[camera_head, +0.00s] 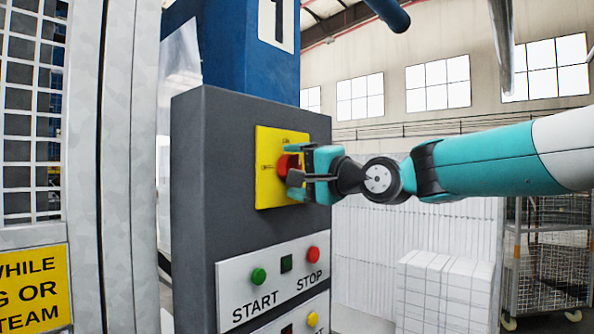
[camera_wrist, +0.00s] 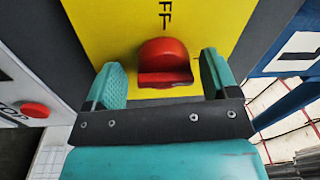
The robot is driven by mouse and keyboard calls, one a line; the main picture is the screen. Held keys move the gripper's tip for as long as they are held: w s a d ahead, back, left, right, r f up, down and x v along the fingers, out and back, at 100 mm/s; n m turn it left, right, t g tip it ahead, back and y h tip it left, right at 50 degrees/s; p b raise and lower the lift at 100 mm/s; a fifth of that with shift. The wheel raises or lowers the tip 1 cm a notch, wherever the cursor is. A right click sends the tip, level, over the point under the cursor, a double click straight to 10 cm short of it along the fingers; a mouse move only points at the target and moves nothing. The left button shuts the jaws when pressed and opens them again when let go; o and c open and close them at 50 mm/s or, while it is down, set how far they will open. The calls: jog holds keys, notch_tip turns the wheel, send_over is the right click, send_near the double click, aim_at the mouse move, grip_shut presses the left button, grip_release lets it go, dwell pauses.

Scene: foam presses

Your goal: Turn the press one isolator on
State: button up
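The isolator is a red rotary knob (camera_head: 287,164) on a yellow plate (camera_head: 267,190), on the grey cabinet below the blue column marked 1. My gripper (camera_head: 296,164) reaches it from the right, with one finger above the knob and one below. In the wrist view the red knob (camera_wrist: 164,60) lies between the two teal fingers of my gripper (camera_wrist: 160,78), with a gap on each side. The fingers are open and appear not to touch it. Part of an OFF label shows at the top of that view. I cannot tell the knob's setting.
Below the plate, a white panel (camera_head: 234,290) carries a green START button (camera_head: 258,276) and a red STOP button (camera_head: 313,254). A mesh guard (camera_head: 32,130) with a yellow sign stands left. White stacked blocks (camera_head: 440,290) and a wire cart (camera_head: 553,265) are at the right.

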jog(key=shift+r, duration=0.1)
jog(key=b+v, duration=0.8)
jog(key=v, duration=0.9)
jog(key=shift+s, duration=0.2)
jog(key=shift+d, duration=0.1)
jog(key=s+a+f+n+g+h, duration=0.1)
jog(key=s+f+n+g+h, duration=0.3)
jog(key=f, duration=0.6)
jog(key=s+a+f+n+g+h, duration=0.15)
jog(key=s+f, duration=0.35)
jog(key=f, duration=0.5)
jog(key=s+d+f+n+g+h, duration=0.2)
jog(key=s+d+f+n+g, duration=0.1)
jog(key=s+f, duration=0.4)
jog(key=s+d+f+n+g+h, duration=0.3)
jog(key=s+f+n, duration=0.1)
jog(key=s+f, duration=0.3)
jog(key=shift+s+d, duration=0.25)
jog(key=shift+s, duration=0.8)
